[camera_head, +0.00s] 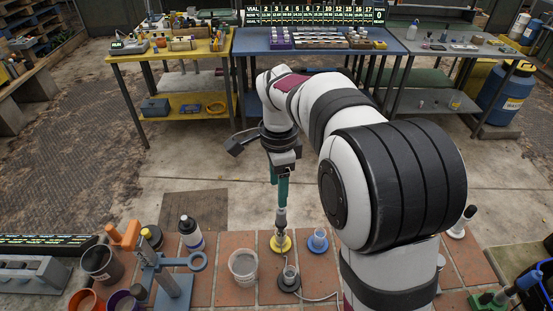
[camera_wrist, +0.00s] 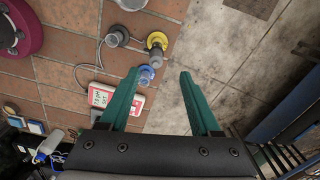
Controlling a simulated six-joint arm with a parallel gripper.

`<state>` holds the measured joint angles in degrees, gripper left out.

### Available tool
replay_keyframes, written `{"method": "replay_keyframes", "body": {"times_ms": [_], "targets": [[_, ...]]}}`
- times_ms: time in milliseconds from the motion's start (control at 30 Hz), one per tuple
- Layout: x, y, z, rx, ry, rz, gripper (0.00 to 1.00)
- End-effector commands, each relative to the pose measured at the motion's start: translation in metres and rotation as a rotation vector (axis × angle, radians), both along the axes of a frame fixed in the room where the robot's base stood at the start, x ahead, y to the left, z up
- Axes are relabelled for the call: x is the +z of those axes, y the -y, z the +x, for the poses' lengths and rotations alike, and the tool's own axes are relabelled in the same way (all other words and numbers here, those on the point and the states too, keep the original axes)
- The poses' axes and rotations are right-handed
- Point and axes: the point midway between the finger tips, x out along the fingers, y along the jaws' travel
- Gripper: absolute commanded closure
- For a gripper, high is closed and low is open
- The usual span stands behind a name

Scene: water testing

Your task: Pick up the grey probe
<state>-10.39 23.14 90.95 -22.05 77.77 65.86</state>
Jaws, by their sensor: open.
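My gripper (camera_head: 279,192) is open and points down, its teal fingers apart with nothing between them; it also shows in the wrist view (camera_wrist: 159,72). A grey-tan upright piece (camera_head: 281,218) stands in a yellow round holder (camera_head: 281,246), just below my fingertips in the head view. In the wrist view this piece (camera_wrist: 157,40) lies beyond the fingertips. A short grey cylinder (camera_head: 290,272) with a cable stands in a dark grey round holder, nearer the bottom of the head view; it also shows in the wrist view (camera_wrist: 116,37). I cannot tell which of the two is the grey probe.
A blue holder (camera_head: 318,240) stands right of the yellow one. A red and white meter (camera_wrist: 104,97) lies near the left finger. Workbenches stand behind.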

Motion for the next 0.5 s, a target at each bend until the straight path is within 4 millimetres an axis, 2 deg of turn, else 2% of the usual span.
{"method": "replay_keyframes", "body": {"times_ms": [200,500], "targets": [[-0.063,0.001,-0.003,0.001,-0.007,-0.001,0.36],[-0.112,0.005,-0.005,0.001,-0.005,0.0,0.36]]}}
